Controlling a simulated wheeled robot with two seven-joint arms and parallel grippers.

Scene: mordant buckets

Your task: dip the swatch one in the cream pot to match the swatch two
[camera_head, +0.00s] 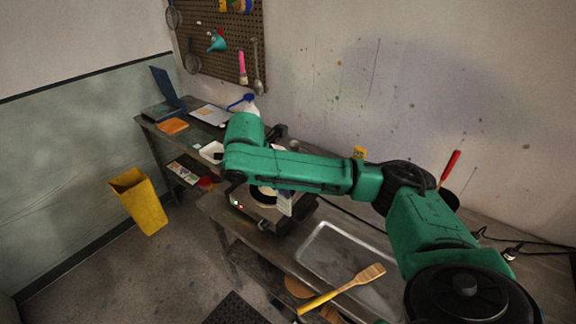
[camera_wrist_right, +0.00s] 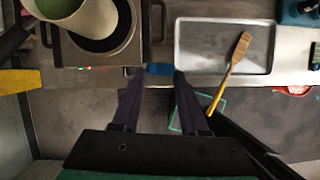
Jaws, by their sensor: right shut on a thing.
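My right gripper (camera_wrist_right: 156,76) is shut on a small blue piece (camera_wrist_right: 159,69), held between its fingertips. A cream-walled pot (camera_wrist_right: 92,22) with green inside shows at the upper left of the wrist view. In the head view my arm hides part of this area. I cannot tell which piece is swatch two. My left gripper is out of view.
A metal tray (camera_head: 322,243) lies right of the hot plate (camera_head: 256,207), with a wooden spatula (camera_head: 362,278) across its front edge. An orange piece (camera_head: 173,126) and a laptop (camera_head: 166,99) are on the far left bench. A yellow bin (camera_head: 138,203) stands on the floor.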

